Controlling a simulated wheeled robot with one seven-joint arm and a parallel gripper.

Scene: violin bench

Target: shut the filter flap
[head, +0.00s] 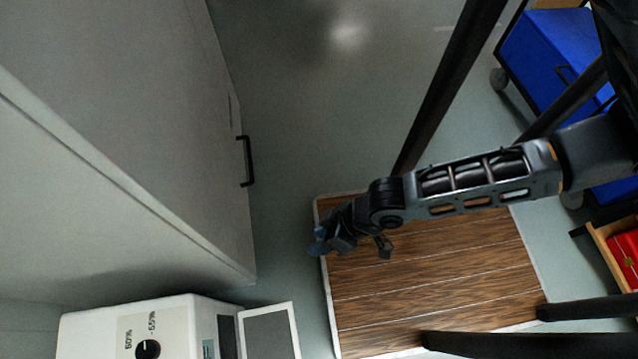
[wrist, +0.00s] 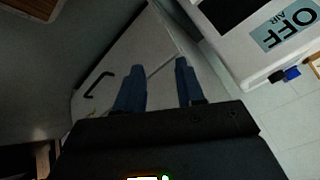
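The filter flap (head: 269,334) is a grey panel in a white frame in the head view. It stands out from the right side of the white machine (head: 170,322), beside a dark grey area, so it looks open. Its lower part is cut off by the picture edge. My gripper (head: 318,241) is above and to the right of the flap, apart from it. In the wrist view my gripper (wrist: 159,68) has its two blue fingers apart with nothing between them. The machine (wrist: 212,45) is at upper right there, with a dark rectangle; I cannot tell whether that is the flap.
A tall pale cabinet (head: 130,130) with a black handle (head: 246,161) stands left. A wooden platform (head: 430,275) lies under my arm. A blue drawer unit (head: 548,60) and a red-filled drawer (head: 626,250) are at right. The floor between cabinet and platform is clear.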

